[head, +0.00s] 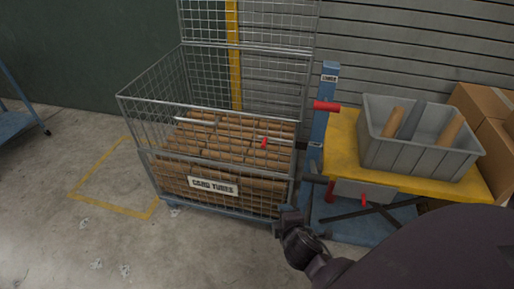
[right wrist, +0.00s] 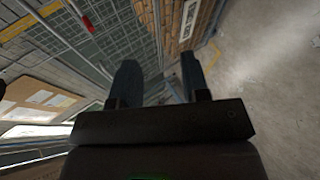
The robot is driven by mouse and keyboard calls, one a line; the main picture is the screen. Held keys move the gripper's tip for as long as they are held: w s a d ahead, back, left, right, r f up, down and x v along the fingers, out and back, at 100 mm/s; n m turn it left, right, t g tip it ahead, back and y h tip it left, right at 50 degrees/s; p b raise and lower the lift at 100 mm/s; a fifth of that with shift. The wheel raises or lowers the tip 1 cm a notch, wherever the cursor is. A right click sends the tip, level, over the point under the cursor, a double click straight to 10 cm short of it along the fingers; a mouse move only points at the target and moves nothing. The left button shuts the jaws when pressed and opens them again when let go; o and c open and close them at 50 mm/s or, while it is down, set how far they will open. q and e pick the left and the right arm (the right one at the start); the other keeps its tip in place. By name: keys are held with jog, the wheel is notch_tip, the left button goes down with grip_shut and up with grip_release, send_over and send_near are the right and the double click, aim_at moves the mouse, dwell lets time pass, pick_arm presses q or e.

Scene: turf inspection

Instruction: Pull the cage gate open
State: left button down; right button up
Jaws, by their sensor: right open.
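The wire mesh cage (head: 122,98) stands on the floor in the head view, filled with brown cardboard tubes (head: 220,150). Its low front gate (head: 165,164) carries a white label (head: 212,186) and looks closed. A small red piece (head: 264,143) shows near the right of the cage front; I cannot tell what it is fixed to. My right gripper (head: 290,218) is at the lower right front corner of the cage, its contact unclear. In the right wrist view its fingers (right wrist: 160,82) are apart with nothing seen between them; mesh and tubes lie beyond. My left gripper is not in view.
A blue post (head: 325,110) with a red handle (head: 326,106) stands right of the cage. Beside it, a yellow-topped table (head: 343,150) carries a grey bin (head: 415,155) with tubes. Cardboard boxes (head: 485,105) stand behind. Floor in front and left (head: 60,220) is clear.

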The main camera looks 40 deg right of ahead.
jog(key=w+d+n+h+b, duration=0.35)
jog(key=w+n, duration=0.25)
jog(key=w, duration=0.2)
jog(key=n+t+h+b, duration=0.1)
jog(key=n+h+b, duration=0.1)
jog(key=n+h, duration=0.35)
send_near(264, 143)
jog(key=x, duration=0.2)
jog(key=b+x, duration=0.1)
jog(key=x, duration=0.2)
jog(key=f+x, duration=0.1)
jog(key=x, duration=0.2)
jog(key=shift+w+d, duration=0.2)
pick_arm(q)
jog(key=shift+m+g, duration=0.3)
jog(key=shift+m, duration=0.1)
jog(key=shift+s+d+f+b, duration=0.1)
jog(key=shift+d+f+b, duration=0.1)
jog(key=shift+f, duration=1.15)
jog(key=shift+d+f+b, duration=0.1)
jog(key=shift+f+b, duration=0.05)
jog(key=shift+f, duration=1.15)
pick_arm(e)
jog(key=shift+w+d+r+y, duration=0.1)
jog(key=shift+w+d+y, duration=0.2)
jog(key=shift+w+d, duration=0.15)
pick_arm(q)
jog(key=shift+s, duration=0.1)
pick_arm(e)
grip_shut()
